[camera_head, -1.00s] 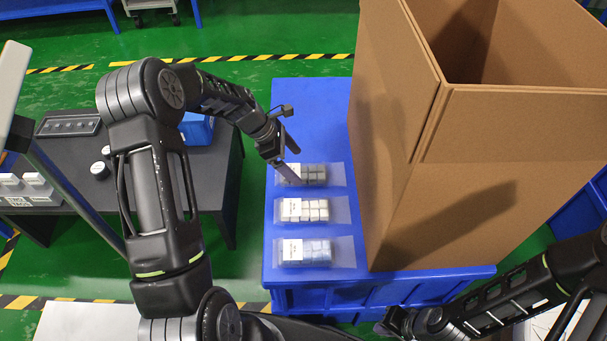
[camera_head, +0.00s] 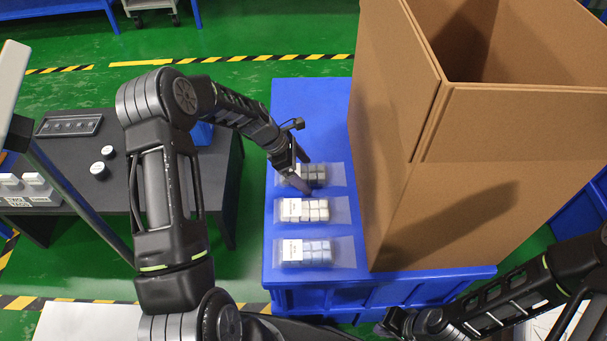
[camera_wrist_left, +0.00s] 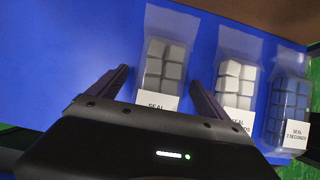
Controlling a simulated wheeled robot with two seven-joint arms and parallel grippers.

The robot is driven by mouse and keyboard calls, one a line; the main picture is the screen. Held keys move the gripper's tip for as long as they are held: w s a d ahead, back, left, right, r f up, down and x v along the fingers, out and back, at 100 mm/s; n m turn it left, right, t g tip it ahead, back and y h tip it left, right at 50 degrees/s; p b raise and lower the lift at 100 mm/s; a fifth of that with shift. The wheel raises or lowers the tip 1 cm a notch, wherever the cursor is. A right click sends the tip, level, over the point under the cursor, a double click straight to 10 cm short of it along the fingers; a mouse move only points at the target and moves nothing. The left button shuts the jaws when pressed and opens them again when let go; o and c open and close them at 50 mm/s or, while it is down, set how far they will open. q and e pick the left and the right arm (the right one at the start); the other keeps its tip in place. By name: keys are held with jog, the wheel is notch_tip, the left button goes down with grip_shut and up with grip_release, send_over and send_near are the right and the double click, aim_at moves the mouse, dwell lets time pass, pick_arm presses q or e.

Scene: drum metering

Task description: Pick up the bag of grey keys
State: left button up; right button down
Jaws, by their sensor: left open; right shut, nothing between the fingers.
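The bag of grey keys (camera_head: 318,174) is a clear bag with dark grey blocks and a white label, lying flat at the far end of a row of bags on the blue surface. In the left wrist view the bag of grey keys (camera_wrist_left: 164,66) lies between the spread fingers. My left gripper (camera_head: 304,175) is open, just above this bag, its fingers hiding part of its label end. It also shows in the left wrist view (camera_wrist_left: 158,85). In the head view my right arm is at the lower right; its gripper's fingertips (camera_head: 382,328) are hard to make out.
A tall open cardboard box (camera_head: 440,215) stands right of the bags. A dark table (camera_head: 60,150) stands left.

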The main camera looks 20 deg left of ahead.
aim_at(304, 171)
pick_arm(q)
jog(key=c, duration=1.6)
jog(key=shift+c, duration=0.2)
jog(key=shift+r, duration=0.1)
notch_tip(304, 171, up, 10)
jog(key=shift+f+p, duration=0.1)
jog(key=shift+p, duration=0.4)
